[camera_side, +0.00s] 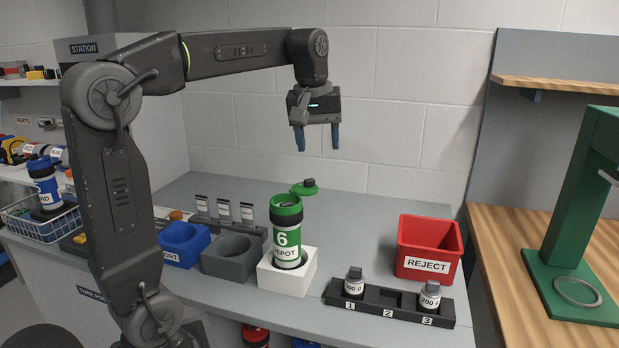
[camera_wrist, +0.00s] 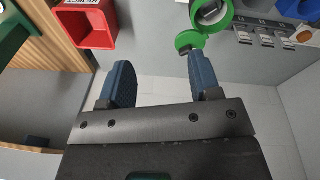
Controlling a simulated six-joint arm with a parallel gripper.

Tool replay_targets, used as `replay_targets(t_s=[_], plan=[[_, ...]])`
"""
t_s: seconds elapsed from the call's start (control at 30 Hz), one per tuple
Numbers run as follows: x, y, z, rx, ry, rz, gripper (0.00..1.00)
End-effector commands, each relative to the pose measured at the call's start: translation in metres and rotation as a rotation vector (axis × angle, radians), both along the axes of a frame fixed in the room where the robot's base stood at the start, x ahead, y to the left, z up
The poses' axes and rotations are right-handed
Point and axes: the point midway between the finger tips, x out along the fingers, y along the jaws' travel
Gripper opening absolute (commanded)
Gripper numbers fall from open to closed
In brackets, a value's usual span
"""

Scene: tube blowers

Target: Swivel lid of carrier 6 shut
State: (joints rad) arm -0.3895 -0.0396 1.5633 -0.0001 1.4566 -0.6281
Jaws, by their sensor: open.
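Carrier 6 (camera_side: 287,238) is a green and white cylinder marked 6 DEPOT. It stands upright in a white holder block (camera_side: 268,279) on the grey bench. Its green lid (camera_side: 304,188) is swung out to the right of the open mouth, with a dark knob on top. In the wrist view the carrier's open mouth (camera_wrist: 211,14) and its lid (camera_wrist: 188,40) show at the top, the lid partly behind a finger. My gripper (camera_side: 318,148) is open and empty, above the carrier and slightly right of it; in the wrist view its blue fingers (camera_wrist: 162,78) are spread.
A red REJECT bin (camera_side: 430,268) stands to the right. In front is a black rack (camera_side: 387,313) with two small weights in slots 1 and 3. Blue (camera_side: 181,256) and grey (camera_side: 222,268) holders stand to the left. The air around my gripper is clear.

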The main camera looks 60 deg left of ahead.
Motion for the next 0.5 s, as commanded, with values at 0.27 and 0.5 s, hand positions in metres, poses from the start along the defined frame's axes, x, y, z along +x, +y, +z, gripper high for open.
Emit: replay_targets(t_s=[0.27, 0.5], plan=[[0.035, 0.089, 0.009, -0.082, 0.109, 0.416, 0.57], [0.039, 0.108, 0.005, -0.099, 0.133, 0.510, 0.57]])
